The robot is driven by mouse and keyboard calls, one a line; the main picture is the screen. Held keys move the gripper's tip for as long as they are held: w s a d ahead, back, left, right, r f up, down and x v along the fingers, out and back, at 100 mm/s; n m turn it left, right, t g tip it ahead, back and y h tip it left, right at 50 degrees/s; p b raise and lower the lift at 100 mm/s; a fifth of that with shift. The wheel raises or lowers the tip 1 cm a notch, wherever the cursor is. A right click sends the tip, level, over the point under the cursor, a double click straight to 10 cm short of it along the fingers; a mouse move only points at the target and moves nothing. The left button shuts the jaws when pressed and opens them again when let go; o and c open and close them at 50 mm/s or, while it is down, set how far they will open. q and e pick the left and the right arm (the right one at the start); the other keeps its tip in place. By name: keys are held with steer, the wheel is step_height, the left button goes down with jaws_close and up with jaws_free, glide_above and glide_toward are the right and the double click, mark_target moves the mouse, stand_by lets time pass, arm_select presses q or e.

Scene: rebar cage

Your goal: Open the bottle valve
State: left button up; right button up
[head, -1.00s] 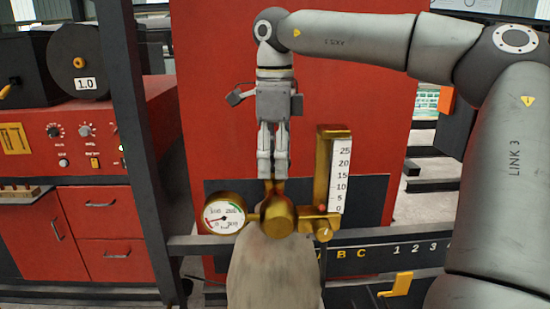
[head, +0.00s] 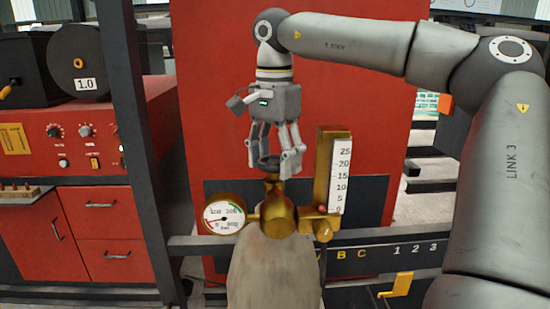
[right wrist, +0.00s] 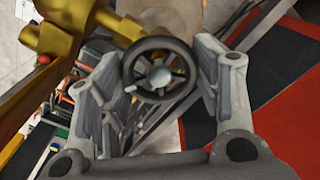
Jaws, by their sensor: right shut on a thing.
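The gas bottle (head: 275,270) stands upright at the bottom middle of the head view, with a brass valve and regulator (head: 278,213) on top. The dark round valve handwheel (head: 270,164) sits above the brass body. My right gripper (head: 272,168) points down over it, its fingers on either side of the wheel. In the right wrist view the spoked handwheel (right wrist: 160,72) lies between the finger pads, which are shut on its rim. A round pressure gauge (head: 223,217) is left of the valve; its needle points low left. My left gripper is not in view.
A flow tube with a scale (head: 333,170) rises close to the right of the gripper. A dark post (head: 140,150) and a red welding machine (head: 75,150) stand at the left. A red panel (head: 215,80) is behind.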

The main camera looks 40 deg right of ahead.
mark_target(274, 161)
steer(key=n, duration=0.6)
steer(key=shift+n, duration=0.3)
stand_by(0.5)
steer(key=o, duration=1)
steer(key=shift+o, duration=0.2)
step_height(274, 161, up, 12)
stand_by(0.5)
